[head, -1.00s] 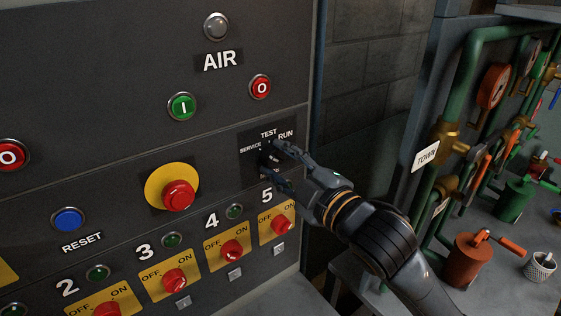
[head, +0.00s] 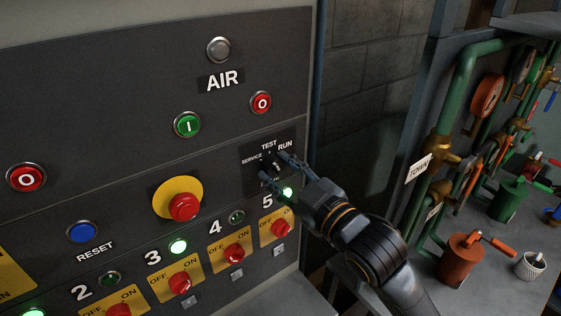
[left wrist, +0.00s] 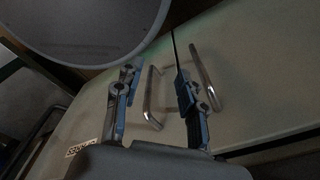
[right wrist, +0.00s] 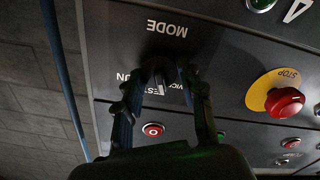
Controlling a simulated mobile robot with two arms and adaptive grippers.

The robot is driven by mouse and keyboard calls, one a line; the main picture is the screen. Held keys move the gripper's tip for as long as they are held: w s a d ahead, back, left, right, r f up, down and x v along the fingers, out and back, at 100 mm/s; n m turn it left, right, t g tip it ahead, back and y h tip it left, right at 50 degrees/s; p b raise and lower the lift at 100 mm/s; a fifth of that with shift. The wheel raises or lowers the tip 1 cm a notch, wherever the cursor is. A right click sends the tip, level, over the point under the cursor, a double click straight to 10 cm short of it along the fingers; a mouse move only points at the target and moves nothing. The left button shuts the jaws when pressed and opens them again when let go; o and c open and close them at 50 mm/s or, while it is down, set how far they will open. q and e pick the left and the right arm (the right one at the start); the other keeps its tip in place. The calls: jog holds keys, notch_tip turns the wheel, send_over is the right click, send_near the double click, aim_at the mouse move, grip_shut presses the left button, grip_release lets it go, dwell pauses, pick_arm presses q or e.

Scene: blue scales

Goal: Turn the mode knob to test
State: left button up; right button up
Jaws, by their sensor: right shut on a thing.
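The dark mode knob (head: 272,163) sits on the black plate with the labels SERVICE, TEST (head: 269,145) and RUN. My right gripper (head: 274,168) reaches in from the right, its fingers on either side of the knob and shut on it. In the right wrist view the knob (right wrist: 159,77) shows between the fingers, with a pale mark on it, below the upside-down MODE label (right wrist: 167,28). The fingers partly cover the labels there, and I cannot tell surely where the knob points. My left gripper (left wrist: 155,100) is open and empty, in the left wrist view only.
A yellow-ringed red stop button (head: 184,205) and a red O button (head: 261,102) are near the knob. Red OFF/ON switches (head: 234,252) line the panel below. Green pipes (head: 440,130) stand at right. Cabinet handles (left wrist: 152,98) are before my left gripper.

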jog(key=shift+m+p, duration=1.45)
jog(key=shift+m, duration=0.75)
jog(key=o, duration=1.2)
jog(key=v, duration=0.7)
jog(key=shift+s+d, duration=0.15)
jog(key=shift+d, duration=0.05)
